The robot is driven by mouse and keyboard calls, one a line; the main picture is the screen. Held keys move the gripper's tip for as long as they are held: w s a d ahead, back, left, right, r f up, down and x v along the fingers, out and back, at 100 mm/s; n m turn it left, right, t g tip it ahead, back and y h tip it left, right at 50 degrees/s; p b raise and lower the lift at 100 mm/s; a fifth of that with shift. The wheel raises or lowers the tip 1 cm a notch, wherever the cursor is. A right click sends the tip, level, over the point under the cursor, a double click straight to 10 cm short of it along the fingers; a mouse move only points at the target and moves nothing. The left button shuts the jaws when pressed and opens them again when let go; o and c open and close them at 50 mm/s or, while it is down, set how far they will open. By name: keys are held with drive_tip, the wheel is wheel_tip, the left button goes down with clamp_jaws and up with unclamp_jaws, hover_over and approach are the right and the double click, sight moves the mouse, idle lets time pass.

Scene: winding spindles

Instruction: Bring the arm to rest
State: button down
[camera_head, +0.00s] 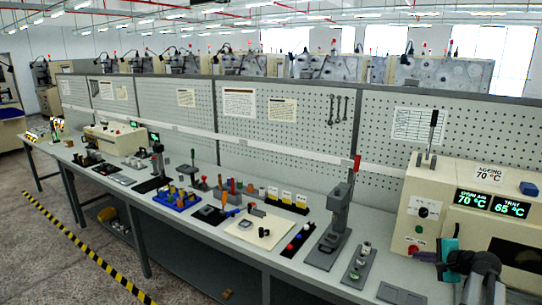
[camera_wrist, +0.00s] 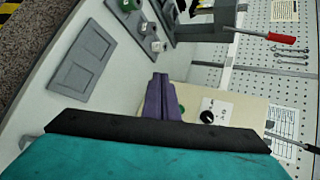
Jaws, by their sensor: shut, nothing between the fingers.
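My gripper (camera_head: 426,257) is at the lower right of the head view, in front of the beige ageing oven (camera_head: 416,207). The oven's front (camera_wrist: 233,106), with a black knob, shows behind the fingers in the wrist view. The fingers look clear of the bench top; whether they touch the oven front cannot be told.
A grey press with a red handle (camera_head: 337,215) stands left of the oven. A grey strip with small parts (camera_head: 357,265) and a flat grey tray (camera_wrist: 82,57) lie on the bench near my gripper. Pegboard panels (camera_head: 385,120) line the back. Several tools and trays fill the bench leftward.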

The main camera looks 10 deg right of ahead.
drive_tip(key=a+f+n+g+y, duration=0.1)
drive_tip(key=a+f+n+g, duration=0.15)
drive_tip(key=a+f, duration=0.45)
drive_tip(key=a+f+n+g, duration=0.2)
drive_tip(key=a+f+n, duration=0.1)
drive_tip(key=a, duration=0.7)
drive_tip(key=a+f+n+g+y, duration=0.1)
drive_tip(key=a+f+n+g, duration=0.15)
drive_tip(key=a+f, duration=0.45)
drive_tip(key=s+a+f+n+g+h, duration=0.1)
drive_tip(key=s+a+f+n, duration=0.25)
drive_tip(key=a, duration=0.35)
drive_tip(key=s+a+f+n+g+h, duration=0.1)
drive_tip(key=s+a+f+n+g, duration=0.2)
drive_tip(key=a, duration=0.4)
drive_tip(key=s+a+f+n+h, duration=0.1)
drive_tip(key=s+a+f+n, duration=0.3)
drive_tip(key=a, duration=0.3)
drive_tip(key=s+f+g+b, duration=0.3)
drive_tip(key=s+f+b, duration=0.4)
drive_tip(key=s+f, duration=0.6)
drive_tip(key=s+f+g+b, duration=0.3)
drive_tip(key=s+f+b, duration=0.4)
drive_tip(key=s+f, duration=0.6)
wheel_tip(320, 180, down, 5)
drive_tip(key=shift+s+a+f+n, duration=0.15)
drive_tip(key=shift+s+n, duration=0.15)
drive_tip(key=shift+n, duration=0.05)
